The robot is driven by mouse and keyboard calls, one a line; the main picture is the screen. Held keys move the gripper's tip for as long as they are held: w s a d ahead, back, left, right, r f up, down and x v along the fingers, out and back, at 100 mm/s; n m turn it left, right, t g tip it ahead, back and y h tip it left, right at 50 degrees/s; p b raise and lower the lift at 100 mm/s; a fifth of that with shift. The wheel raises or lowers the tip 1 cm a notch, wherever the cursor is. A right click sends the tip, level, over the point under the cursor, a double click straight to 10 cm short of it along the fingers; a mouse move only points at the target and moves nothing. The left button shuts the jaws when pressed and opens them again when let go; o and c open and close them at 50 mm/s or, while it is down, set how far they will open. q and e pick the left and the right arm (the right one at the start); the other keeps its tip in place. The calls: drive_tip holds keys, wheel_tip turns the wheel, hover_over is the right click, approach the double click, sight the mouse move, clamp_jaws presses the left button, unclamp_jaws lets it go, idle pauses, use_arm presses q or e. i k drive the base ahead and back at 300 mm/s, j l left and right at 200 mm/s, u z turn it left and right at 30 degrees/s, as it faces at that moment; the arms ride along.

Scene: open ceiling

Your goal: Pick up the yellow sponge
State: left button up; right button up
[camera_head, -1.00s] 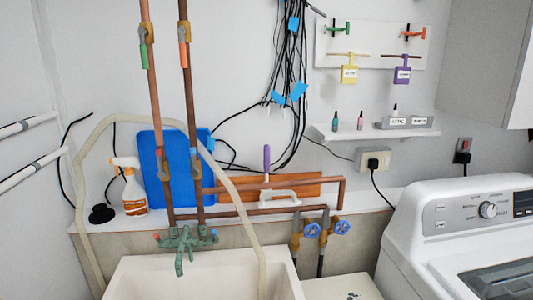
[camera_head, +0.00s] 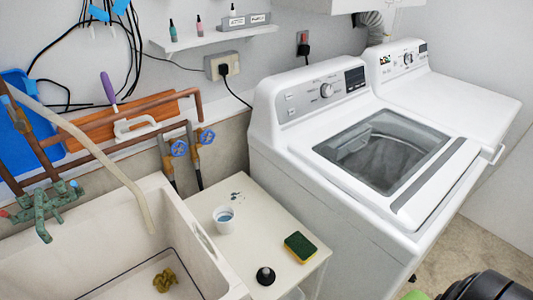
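The yellow sponge (camera_head: 300,246) has a dark green top and a yellow side. It lies flat near the front right corner of a small white table (camera_head: 258,196), between the sink and the washing machine. Nothing touches it. Neither of my grippers shows clearly in the head view; a dark rounded shape at the bottom right corner may be part of my own body.
On the same table stand a white cup (camera_head: 224,219) and a black plug-like thing (camera_head: 265,276). The sink (camera_head: 120,236) is at left, with a yellow-brown lump (camera_head: 165,280) inside. A washing machine (camera_head: 380,150) is at right.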

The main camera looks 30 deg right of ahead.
sight(298, 245)
drive_tip(key=z, duration=1.2)
drive_tip(key=k+l, duration=0.05)
drive_tip(key=l, duration=0.05)
